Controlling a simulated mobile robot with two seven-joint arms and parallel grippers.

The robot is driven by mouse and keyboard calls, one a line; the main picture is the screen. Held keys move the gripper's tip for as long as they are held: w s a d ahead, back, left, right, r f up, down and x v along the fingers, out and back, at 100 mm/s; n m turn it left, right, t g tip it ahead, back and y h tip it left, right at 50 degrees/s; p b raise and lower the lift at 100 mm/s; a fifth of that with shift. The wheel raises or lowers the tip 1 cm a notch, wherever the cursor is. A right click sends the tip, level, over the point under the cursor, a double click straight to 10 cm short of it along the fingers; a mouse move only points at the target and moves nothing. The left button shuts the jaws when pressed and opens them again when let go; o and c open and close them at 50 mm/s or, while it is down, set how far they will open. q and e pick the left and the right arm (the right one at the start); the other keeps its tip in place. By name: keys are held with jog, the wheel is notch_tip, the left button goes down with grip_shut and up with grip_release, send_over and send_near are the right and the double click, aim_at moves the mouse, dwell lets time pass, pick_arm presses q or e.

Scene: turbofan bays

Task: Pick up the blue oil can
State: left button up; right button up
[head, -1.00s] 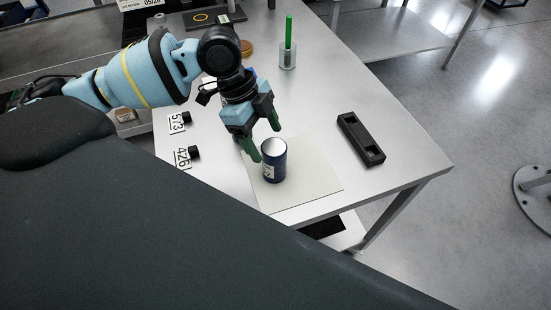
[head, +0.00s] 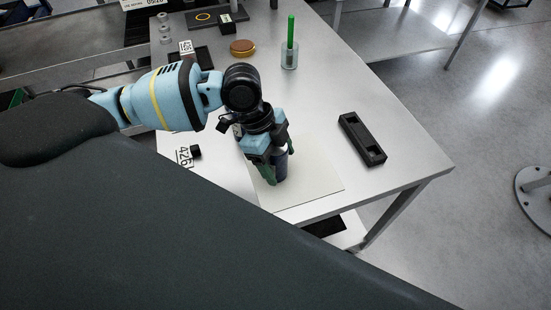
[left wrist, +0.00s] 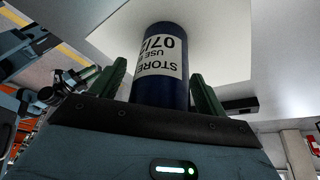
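The blue oil can (head: 281,167) stands upright on a pale square mat (head: 312,182) near the front of the metal table. My left gripper (head: 278,162) is over it, with one green finger on each side, and hides much of the can in the head view. In the left wrist view the dark blue can (left wrist: 164,88) with its white printed label shows between the two fingers. The fingers are spread, and narrow gaps seem to show beside the can. My right gripper is in neither view.
A black slotted block (head: 362,139) lies right of the mat. A clear holder with a green stick (head: 290,45) and a brown round lid (head: 242,48) stand farther back. A number tag (head: 184,156) lies left of the mat. The table's right side is mostly clear.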

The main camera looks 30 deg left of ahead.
pick_arm(q)
jog(key=c, duration=1.2)
jog(key=shift+o, duration=0.2)
jog(key=shift+r, duration=0.85)
jog(key=shift+v, duration=1)
jog(key=s+a+r, duration=0.1)
jog(key=s+a, duration=0.9)
jog(key=a, duration=0.1)
jog(key=shift+s+a+r, duration=0.15)
jog(key=shift+a+r, duration=0.05)
jog(key=shift+r, duration=0.05)
